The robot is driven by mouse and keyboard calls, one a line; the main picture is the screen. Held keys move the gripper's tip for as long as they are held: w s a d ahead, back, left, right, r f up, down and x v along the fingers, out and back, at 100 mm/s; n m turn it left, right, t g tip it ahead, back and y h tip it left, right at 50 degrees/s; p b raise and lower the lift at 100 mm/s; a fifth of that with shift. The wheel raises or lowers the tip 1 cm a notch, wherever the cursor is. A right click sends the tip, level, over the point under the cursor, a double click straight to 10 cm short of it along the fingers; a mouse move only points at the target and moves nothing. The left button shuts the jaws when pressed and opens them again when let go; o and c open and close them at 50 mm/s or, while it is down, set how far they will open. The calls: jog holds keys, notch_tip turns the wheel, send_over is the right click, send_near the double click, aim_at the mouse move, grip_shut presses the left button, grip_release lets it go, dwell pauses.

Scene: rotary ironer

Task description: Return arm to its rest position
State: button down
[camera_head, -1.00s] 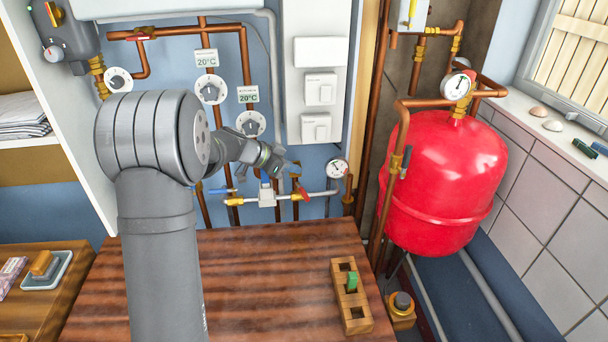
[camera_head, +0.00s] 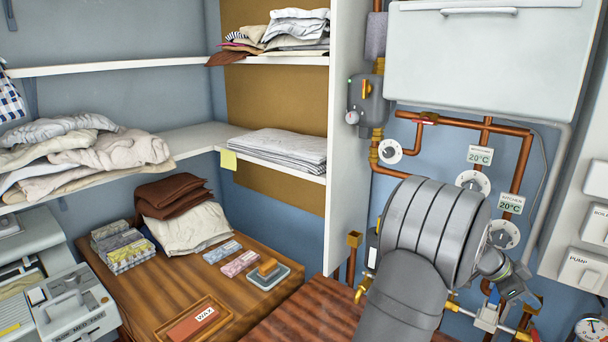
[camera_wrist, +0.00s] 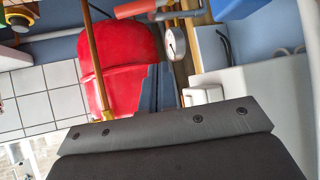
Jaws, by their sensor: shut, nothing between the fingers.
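My arm (camera_head: 435,235) is grey and reaches from the bottom right of the head view toward the pipe wall. My gripper (camera_head: 524,293) is small and partly hard to make out there. It is shut and empty, in front of the pipes below the kitchen dial (camera_head: 503,235). In the wrist view, a dark grey bolted part of my own arm end fills the bottom.
The white boiler (camera_head: 490,60) hangs above the pipes. A wooden counter (camera_head: 255,310) holds a wax tray (camera_head: 193,322) and folded cloths (camera_head: 190,228). Linen shelves (camera_head: 190,140) stand at left. The wrist view shows the red vessel (camera_wrist: 120,60) and a gauge (camera_wrist: 174,41).

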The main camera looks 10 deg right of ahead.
jog(key=d+f+n+t+h, duration=0.25)
jog(key=d+n+t, duration=0.55)
jog(key=d, duration=0.4)
notch_tip(320, 180, down, 4)
jog(key=s+a+n+t+y, duration=0.2)
jog(key=n+t+y, duration=0.2)
jog(key=n+y, duration=0.15)
jog(key=shift+n+h, duration=0.25)
jog(key=shift+h, duration=0.15)
jog(key=shift+s+a+r, duration=0.35)
jog(key=shift+a+r, duration=0.05)
jog(key=shift+r, duration=0.4)
jog(key=shift+s+a+r, duration=0.4)
jog(key=shift+a+r, duration=0.05)
jog(key=shift+r, duration=0.35)
jog(key=shift+s+a+r, duration=0.35)
jog(key=shift+a+r, duration=0.05)
jog(key=shift+r, duration=0.4)
